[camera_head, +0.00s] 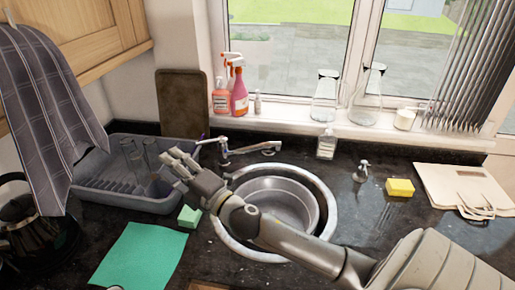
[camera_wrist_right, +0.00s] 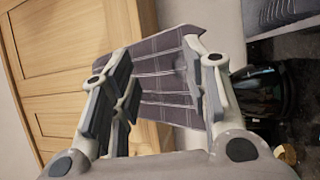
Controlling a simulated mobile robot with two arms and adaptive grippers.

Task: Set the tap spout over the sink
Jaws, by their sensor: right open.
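The chrome tap (camera_head: 224,148) stands behind the round steel sink (camera_head: 325,205). Its spout (camera_head: 262,148) points right, along the back rim in the picture; I cannot tell whether its tip overhangs the basin. A lever sticks out to the left of the tap body. My right gripper (camera_head: 180,160) is open and empty, left of the tap and near the lever's end, apart from the spout. My right forearm crosses the front of the sink and hides part of it. The right wrist view shows the open fingers (camera_wrist_right: 158,85) with nothing between them. My left gripper is not in view.
A grey dish rack (camera_head: 125,200) with glasses stands left of the gripper. A green sponge (camera_head: 190,216) and green cloth (camera_head: 140,255) lie in front. A soap bottle (camera_head: 326,145) stands right of the spout. A checked towel (camera_head: 50,100) hangs at left.

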